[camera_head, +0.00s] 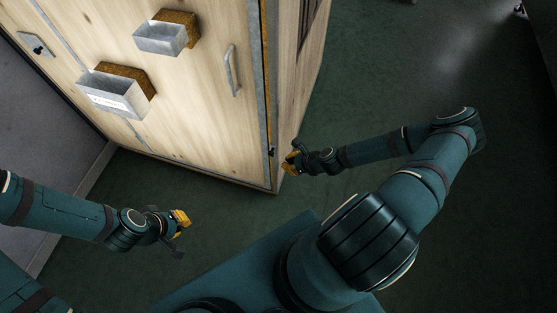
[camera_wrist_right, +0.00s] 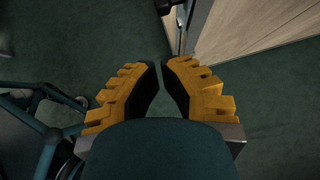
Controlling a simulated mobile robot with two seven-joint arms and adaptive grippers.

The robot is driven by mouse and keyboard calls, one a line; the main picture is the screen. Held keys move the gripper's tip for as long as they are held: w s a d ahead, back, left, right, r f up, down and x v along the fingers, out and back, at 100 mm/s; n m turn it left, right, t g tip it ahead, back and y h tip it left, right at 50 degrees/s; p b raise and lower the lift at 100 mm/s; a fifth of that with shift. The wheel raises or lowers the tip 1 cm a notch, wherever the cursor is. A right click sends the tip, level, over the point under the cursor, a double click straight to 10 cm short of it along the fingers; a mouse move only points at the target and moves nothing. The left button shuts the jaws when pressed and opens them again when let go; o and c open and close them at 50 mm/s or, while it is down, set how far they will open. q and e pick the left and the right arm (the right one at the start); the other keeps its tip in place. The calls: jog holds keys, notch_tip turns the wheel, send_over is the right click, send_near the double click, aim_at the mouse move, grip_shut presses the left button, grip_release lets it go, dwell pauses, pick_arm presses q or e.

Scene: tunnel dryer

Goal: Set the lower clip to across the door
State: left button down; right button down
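The pale wooden door (camera_head: 190,105) of the dryer has a grey bar handle (camera_head: 232,70) and a metal-trimmed right edge. A small dark fitting (camera_head: 271,152), likely the lower clip, sits low on that edge; its setting is too small to tell. My right gripper (camera_head: 291,160) is just right of this edge, apart from it as far as I can see. In the right wrist view its yellow fingers (camera_wrist_right: 160,66) are nearly together with nothing between them. A metal piece (camera_wrist_right: 180,25) stands at the door edge beyond the tips. My left gripper (camera_head: 181,222) hangs in front of the door, empty.
Two metal boxes, an upper one (camera_head: 160,38) and a lower one (camera_head: 108,96), stick out from the front panel. The green floor (camera_head: 420,245) is clear to the right. A dark frame (camera_wrist_right: 40,125) shows at the left of the wrist view.

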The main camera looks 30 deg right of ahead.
aim_at(271, 155)
pick_arm(q)
jog(key=shift+f, duration=0.35)
pick_arm(e)
jog(key=shift+w+a+f, duration=0.15)
jog(key=shift+w+a, duration=0.45)
jog(key=shift+w, duration=0.35)
jog(key=shift+w+a+f, duration=0.15)
jog(key=shift+w+a, duration=0.4)
jog(key=shift+w, duration=0.35)
pick_arm(q)
jog(key=shift+r, duration=0.1)
jog(key=shift+a+r+p, duration=0.3)
jog(key=shift+a+r, duration=0.1)
jog(key=shift+a, duration=0.45)
pick_arm(e)
jog(key=shift+w+r+g+h, duration=0.15)
jog(key=shift+g+h, duration=0.15)
